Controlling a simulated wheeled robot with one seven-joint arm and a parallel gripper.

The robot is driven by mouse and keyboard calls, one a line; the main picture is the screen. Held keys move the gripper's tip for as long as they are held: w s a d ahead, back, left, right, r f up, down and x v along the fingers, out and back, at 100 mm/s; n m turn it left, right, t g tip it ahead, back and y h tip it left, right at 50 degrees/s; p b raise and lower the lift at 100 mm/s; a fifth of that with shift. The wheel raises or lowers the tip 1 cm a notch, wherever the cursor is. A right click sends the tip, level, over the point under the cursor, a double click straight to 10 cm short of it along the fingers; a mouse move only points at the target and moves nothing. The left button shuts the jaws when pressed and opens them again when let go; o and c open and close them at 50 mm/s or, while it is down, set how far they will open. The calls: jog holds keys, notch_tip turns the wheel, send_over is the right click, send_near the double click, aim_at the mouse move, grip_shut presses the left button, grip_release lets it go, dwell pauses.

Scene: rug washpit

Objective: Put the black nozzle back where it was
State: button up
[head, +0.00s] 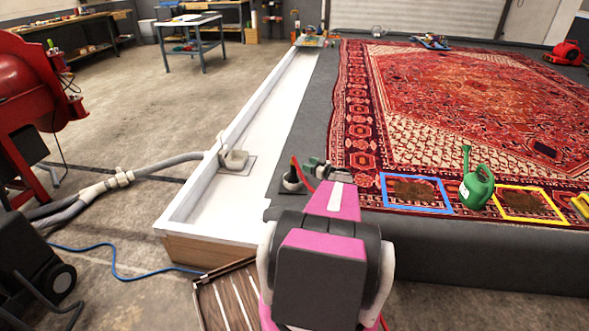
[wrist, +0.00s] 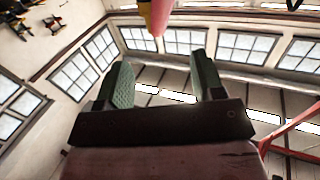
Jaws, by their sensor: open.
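My gripper (head: 315,167) shows just beyond my pink and grey arm in the head view, small and partly hidden by the arm. In the wrist view its two green-padded fingers (wrist: 157,85) stand wide apart with nothing held between them. A small black piece (head: 291,181), with a red hose-like strip rising beside it, is just left of my gripper on the dark grey platform edge. It looks like the black nozzle, but I cannot tell for sure.
A white trough (head: 232,190) with a hose fitting (head: 235,158) runs along the left. On the patterned red rug (head: 450,90) are a blue frame (head: 416,209), a green watering can (head: 475,183) and a yellow frame (head: 529,217). A slatted brown panel (head: 228,300) lies below my arm.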

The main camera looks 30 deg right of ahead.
jog(key=s+a+r+g, duration=0.1)
jog(key=s+a+g, duration=0.15)
jog(key=a, duration=0.65)
jog(key=s+a+r+m+g, duration=0.1)
jog(key=a+g, duration=0.3)
jog(key=a, duration=0.5)
jog(key=s+a+r+g, duration=0.1)
jog(key=a+g, duration=0.3)
jog(key=a, duration=0.5)
jog(key=s+a+r+m+g+h, duration=0.2)
jog(key=s+a+r+h, duration=0.1)
jog(key=s+a, duration=0.4)
jog(key=s+a+r+m+g+h, duration=0.3)
jog(key=s+a+h, duration=0.2)
jog(key=s+a, duration=0.2)
jog(key=shift+s+h, duration=0.25)
jog(key=shift+h, duration=0.15)
jog(key=shift+c, duration=0.3)
